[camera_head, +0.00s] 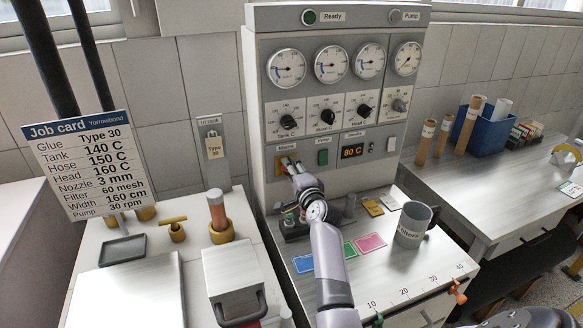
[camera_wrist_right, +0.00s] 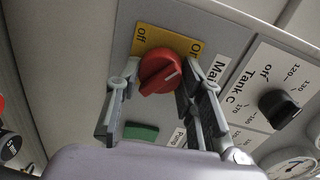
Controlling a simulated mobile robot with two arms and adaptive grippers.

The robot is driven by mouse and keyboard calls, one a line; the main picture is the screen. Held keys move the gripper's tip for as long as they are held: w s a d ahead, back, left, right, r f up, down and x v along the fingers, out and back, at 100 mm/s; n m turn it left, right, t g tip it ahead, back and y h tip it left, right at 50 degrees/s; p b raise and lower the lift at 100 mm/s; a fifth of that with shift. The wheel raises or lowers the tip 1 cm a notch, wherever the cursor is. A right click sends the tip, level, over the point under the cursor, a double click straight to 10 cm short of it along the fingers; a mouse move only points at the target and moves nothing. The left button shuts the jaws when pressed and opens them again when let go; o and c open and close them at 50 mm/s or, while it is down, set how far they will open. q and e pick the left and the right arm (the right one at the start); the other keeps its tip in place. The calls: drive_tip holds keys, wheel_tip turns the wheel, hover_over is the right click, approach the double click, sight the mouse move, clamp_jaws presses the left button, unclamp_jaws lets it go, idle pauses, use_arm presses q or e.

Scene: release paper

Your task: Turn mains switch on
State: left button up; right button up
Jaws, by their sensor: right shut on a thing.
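The mains switch is a red rotary knob (camera_wrist_right: 160,72) on a yellow plate (camera_wrist_right: 165,40) marked Off and On. In the right wrist view the white mark on the knob points right, toward the side with the On label; I cannot tell whether it is fully at On. My right gripper (camera_wrist_right: 153,92) has a finger on each side of the knob and is shut on it. In the head view my right gripper (camera_head: 291,174) reaches the lower left of the grey control panel (camera_head: 335,187) and largely hides the switch.
Tank, hose and head dials sit above. A grey mug (camera_head: 412,224), coloured cards and a dark block stand on the bench below. A job card (camera_head: 85,165) stands at the left.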

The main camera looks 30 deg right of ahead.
drive_tip(key=shift+m+p, duration=0.35)
drive_tip(key=shift+m, duration=0.55)
drive_tip(key=o, duration=1.2)
drive_tip(key=shift+s+f, duration=0.1)
drive_tip(key=v, duration=1.2)
drive_tip(key=shift+d, duration=0.1)
